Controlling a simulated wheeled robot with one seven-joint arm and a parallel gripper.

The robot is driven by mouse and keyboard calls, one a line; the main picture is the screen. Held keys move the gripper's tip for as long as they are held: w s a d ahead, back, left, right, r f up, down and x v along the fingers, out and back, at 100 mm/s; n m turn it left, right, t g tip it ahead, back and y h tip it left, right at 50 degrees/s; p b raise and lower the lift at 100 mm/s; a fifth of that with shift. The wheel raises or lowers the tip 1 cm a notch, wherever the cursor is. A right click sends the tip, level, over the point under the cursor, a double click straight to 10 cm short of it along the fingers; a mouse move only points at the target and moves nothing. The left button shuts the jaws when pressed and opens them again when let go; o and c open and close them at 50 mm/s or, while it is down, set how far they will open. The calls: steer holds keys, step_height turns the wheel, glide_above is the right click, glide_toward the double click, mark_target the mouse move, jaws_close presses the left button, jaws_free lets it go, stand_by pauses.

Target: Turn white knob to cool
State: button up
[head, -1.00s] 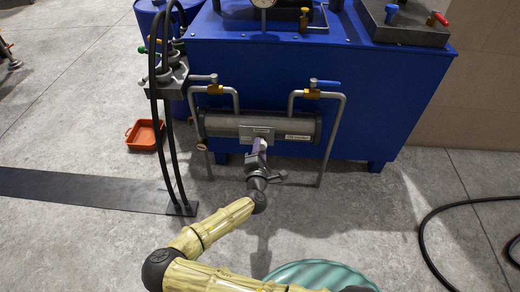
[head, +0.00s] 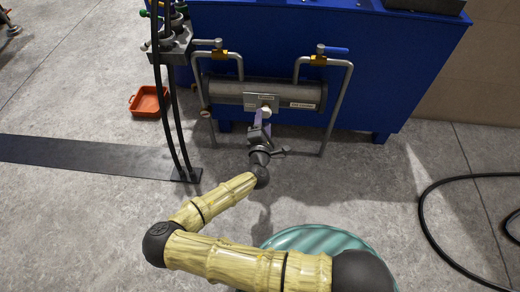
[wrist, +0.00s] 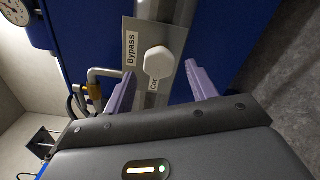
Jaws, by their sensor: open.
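The white knob (wrist: 158,61) sits on a grey label plate (wrist: 176,33) in the wrist view. The plate reads "Bypass" on one side of the knob and a partly hidden word starting "Co" on the other. My gripper (wrist: 163,70) is open, with one purple finger on each side of the knob. I cannot tell whether either finger touches it. In the head view my gripper (head: 262,118) is just in front of the plate (head: 262,102) on the grey cylinder (head: 226,92), and the knob itself is hidden or too small to make out.
Grey pipes with brass valves (head: 318,59) stand on both sides of the cylinder, against the blue machine (head: 400,70). Black hoses (head: 170,110) run down at the left, near an orange tray (head: 147,101). A black hose (head: 425,215) lies on the floor at right.

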steer(key=s+b, duration=0.2)
steer(key=s, duration=1.2)
steer(key=shift+s+a, duration=0.25)
steer(key=shift+s, duration=0.1)
steer(key=s+d+f+m+g+h+p, duration=0.1)
steer(key=d+f+m+g+h+p, duration=0.15)
steer(key=d+m+g, duration=0.2)
steer(key=s+d+f+m+g+h+p, duration=0.1)
steer(key=s+d+m+g+h+p, duration=0.1)
steer(key=d+m+g+h, duration=0.25)
step_height(320, 180, up, 4)
steer(key=s+d+m+g+y+p, duration=0.2)
steer(key=s+m+g+y+p, duration=0.1)
steer(key=m+g, duration=0.3)
steer(key=s+d+r+m+y+p, duration=0.15)
steer(key=d+r+m+p, duration=0.25)
steer(key=r, duration=1)
steer(key=d+r+m+y+p, duration=0.3)
steer(key=d+r, duration=0.1)
steer(key=r, duration=1)
step_height(320, 180, up, 38)
steer(key=p, duration=3.8)
steer(key=shift+a, duration=0.2)
